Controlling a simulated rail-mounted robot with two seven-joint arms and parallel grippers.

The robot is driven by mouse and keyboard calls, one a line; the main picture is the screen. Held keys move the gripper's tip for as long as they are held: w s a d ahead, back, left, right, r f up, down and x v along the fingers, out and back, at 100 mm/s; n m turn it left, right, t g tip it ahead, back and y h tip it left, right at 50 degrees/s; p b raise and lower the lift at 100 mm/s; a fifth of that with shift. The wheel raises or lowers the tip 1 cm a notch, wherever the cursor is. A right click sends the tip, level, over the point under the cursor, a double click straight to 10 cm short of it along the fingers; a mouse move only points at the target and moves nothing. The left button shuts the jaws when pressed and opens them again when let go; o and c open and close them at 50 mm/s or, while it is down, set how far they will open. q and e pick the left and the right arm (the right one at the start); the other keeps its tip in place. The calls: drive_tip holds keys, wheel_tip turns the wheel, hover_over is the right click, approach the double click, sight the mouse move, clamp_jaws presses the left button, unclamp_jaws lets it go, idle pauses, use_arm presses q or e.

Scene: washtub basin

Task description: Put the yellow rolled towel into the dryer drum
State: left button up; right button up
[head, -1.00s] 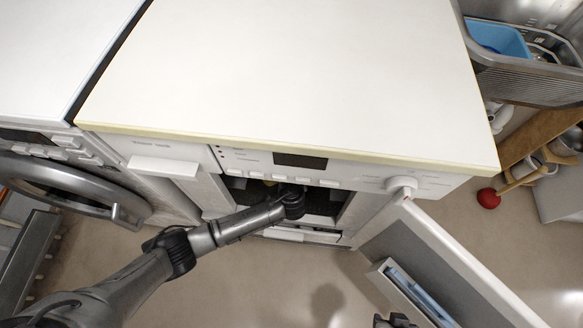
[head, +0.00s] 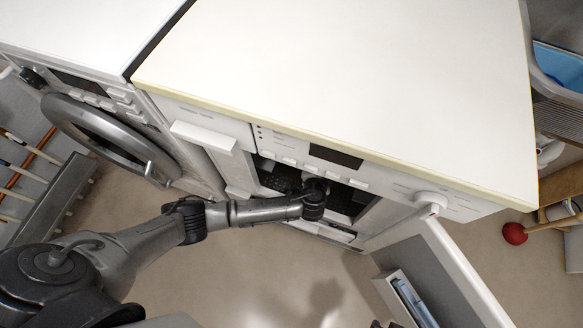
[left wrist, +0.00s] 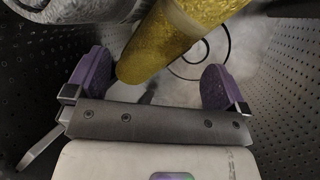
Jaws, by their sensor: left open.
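In the left wrist view, the yellow rolled towel (left wrist: 172,38) slants in from the top, and its near end lies between the two purple fingertips of my left gripper (left wrist: 155,82). The fingers are open, with a gap on the towel's right side. The drum's perforated dark wall (left wrist: 285,85) surrounds them, so the gripper is inside the drum. In the head view my left arm reaches into the front opening of the white-topped dryer (head: 345,85); the gripper and towel are hidden there. My right gripper is not in view.
A grey rolled item (left wrist: 75,10) lies at the upper left in the left wrist view. In the head view the dryer's open door (head: 440,262) is at the right. Another front-loading machine (head: 110,130) stands at the left. The floor in front is clear.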

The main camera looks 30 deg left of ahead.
use_arm(q)
drive_tip(key=s+d+p, duration=0.2)
drive_tip(key=s+d, duration=0.1)
drive_tip(key=s, duration=1)
drive_tip(key=s+d+p, duration=0.3)
drive_tip(key=s, duration=1.1)
drive_tip(key=shift+w, duration=0.1)
